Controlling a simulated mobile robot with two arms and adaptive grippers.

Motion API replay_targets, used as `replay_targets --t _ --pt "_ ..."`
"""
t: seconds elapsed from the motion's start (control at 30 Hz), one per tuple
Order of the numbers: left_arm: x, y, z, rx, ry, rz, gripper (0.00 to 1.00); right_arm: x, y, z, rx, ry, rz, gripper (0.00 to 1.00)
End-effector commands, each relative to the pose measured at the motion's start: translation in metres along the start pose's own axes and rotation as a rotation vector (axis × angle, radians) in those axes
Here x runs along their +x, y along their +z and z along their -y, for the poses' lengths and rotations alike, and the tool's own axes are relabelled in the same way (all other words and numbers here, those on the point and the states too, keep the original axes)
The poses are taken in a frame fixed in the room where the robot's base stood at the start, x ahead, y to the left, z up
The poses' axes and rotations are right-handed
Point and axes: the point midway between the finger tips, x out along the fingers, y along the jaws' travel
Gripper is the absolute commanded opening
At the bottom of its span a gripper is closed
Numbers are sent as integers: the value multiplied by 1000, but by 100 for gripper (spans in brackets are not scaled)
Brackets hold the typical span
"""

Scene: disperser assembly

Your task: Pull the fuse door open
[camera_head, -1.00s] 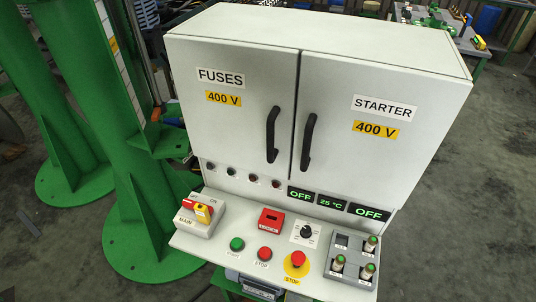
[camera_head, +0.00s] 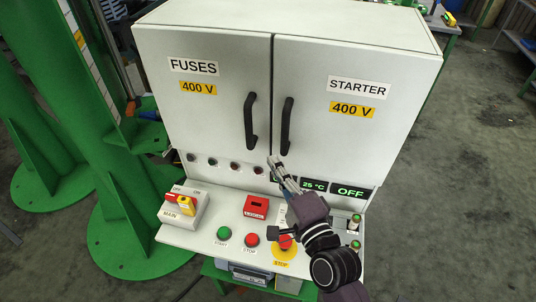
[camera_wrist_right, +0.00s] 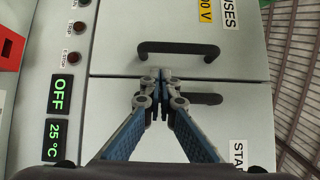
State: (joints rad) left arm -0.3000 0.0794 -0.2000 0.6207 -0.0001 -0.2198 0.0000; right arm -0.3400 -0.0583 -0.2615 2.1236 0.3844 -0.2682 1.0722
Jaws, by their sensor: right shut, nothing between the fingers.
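The fuse door (camera_head: 200,110) is the left door of the grey cabinet, marked FUSES 400 V, and it is closed. Its black bar handle (camera_head: 250,121) stands upright near the door's right edge. My right gripper (camera_head: 275,162) is shut and empty, in front of the cabinet just below the two handles. In the right wrist view the fuse door handle (camera_wrist_right: 178,49) lies across, just beyond the shut fingertips (camera_wrist_right: 162,76), with a visible gap. My left gripper is not in view.
The starter door (camera_head: 350,125) is closed, its handle (camera_head: 287,125) close beside the fuse handle. Below is a sloped panel with a main switch (camera_head: 182,207), a red lock box (camera_head: 256,206), buttons and an emergency stop (camera_head: 285,242). My right arm covers part of it.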

Motion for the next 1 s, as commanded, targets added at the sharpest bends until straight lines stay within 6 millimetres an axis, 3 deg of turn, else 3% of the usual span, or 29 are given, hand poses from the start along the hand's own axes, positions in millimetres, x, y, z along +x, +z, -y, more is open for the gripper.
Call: replay_targets --t 0.3,0.5,1.0 --pt "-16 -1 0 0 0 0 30 58 0 2 -5 2 1 0" --pt "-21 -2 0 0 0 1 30 82 0 0 -5 3 1 0" --pt "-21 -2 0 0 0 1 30 88 0 -1 -6 4 1 0"
